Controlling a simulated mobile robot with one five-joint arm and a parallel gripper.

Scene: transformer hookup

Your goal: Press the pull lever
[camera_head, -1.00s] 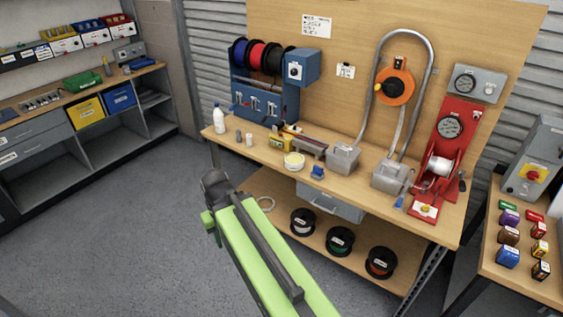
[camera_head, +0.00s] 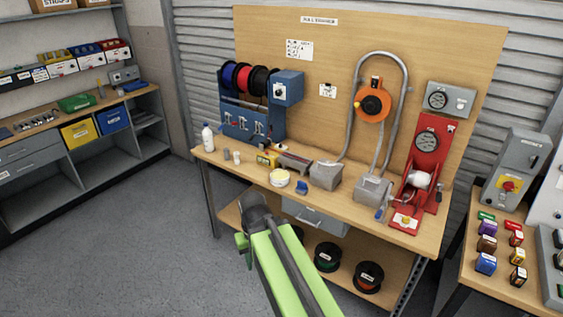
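I cannot pick out the pull lever with certainty. A red machine (camera_head: 421,165) with a round gauge and a white drum stands at the right end of the workbench (camera_head: 235,172). Small parts stick out near its drum, too small to tell apart. A blue rack (camera_head: 241,121) at the bench's left end has several small handles on its front. My arm reaches up from the bottom of the picture. Its dark end, my gripper (camera_head: 256,208), is in front of the bench's front edge and apart from both machines. Its fingers cannot be made out.
An orange reel (camera_head: 373,103) hangs on the backboard beside bent grey conduit (camera_head: 352,95). A grey box (camera_head: 326,175) and a white tub (camera_head: 279,178) stand on the bench. A side table (camera_head: 461,262) with small coloured boxes is at the right. Open floor (camera_head: 150,250) lies at the left.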

